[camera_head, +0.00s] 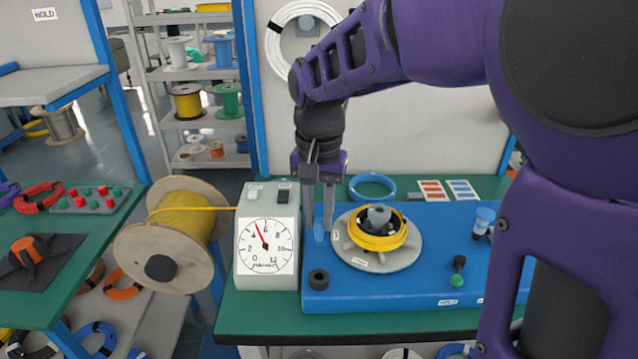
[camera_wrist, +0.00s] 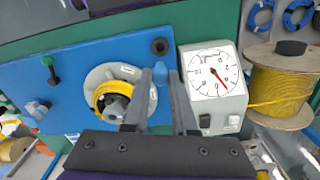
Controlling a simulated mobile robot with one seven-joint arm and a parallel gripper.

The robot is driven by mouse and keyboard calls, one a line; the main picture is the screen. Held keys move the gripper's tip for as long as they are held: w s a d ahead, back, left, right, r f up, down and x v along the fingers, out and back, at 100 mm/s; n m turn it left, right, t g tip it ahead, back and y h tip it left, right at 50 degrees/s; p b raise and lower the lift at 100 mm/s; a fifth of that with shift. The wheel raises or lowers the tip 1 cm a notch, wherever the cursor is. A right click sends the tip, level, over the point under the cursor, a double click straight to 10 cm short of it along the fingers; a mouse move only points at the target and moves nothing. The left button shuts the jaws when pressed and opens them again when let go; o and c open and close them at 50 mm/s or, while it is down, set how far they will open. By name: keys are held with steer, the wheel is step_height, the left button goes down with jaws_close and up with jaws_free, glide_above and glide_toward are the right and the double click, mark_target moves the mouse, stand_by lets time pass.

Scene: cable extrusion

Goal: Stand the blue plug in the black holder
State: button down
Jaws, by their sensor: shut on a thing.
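The blue plug (camera_head: 318,232) is pinched between the fingertips of my gripper (camera_head: 319,222), upright, near the left edge of the blue board. In the wrist view the plug (camera_wrist: 160,72) shows between the two fingers of my gripper (camera_wrist: 163,78). I cannot tell whether its lower end touches the board. The black holder (camera_head: 318,279), a short ring with a dark hole, sits at the board's front left corner, in front of the plug and apart from it. The holder (camera_wrist: 159,46) also shows empty in the wrist view.
A grey turntable (camera_head: 378,257) with a yellow cable coil (camera_head: 377,241) is right of my gripper. A dial gauge box (camera_head: 267,243) stands close on the left. A green-and-black piece (camera_head: 457,270) and a blue-and-white piece (camera_head: 485,218) are farther right. The board's front strip is mostly clear.

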steer(key=shift+f, duration=5.65)
steer(key=shift+f, duration=0.4)
steer(key=c, duration=0.6)
jaws_free()
steer(key=shift+c, duration=0.2)
steer(key=shift+r, duration=0.15)
step_height(320, 180, up, 8)
steer(key=p, duration=0.6)
